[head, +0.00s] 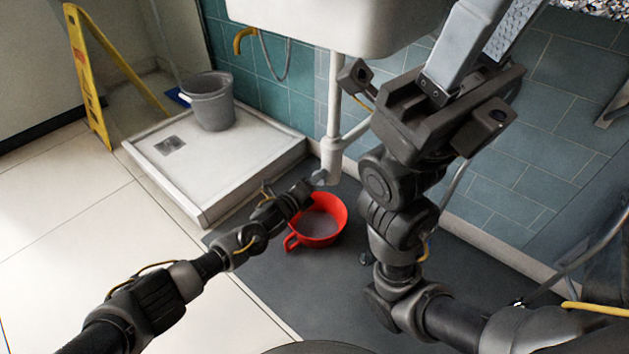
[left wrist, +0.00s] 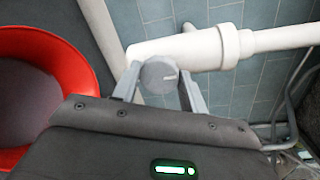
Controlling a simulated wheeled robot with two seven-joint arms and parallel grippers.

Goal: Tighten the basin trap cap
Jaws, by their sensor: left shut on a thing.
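The trap cap (left wrist: 158,75) is a round grey knob with a pale mark on its face, at the lower end of the white basin trap (left wrist: 190,50). My left gripper (head: 319,179) is shut on the cap, with one finger on each side of it in the left wrist view. In the head view the white trap (head: 331,158) hangs under the basin (head: 325,25), and my left gripper mostly hides the cap. My right gripper (head: 490,35) is raised at the upper right, away from the trap. Its fingertips are not clearly seen.
A red bowl (head: 343,215) with a handle stands on the dark mat (head: 300,290) below the trap. A white shower tray (head: 240,180) with a grey bucket (head: 211,105) is at the left.

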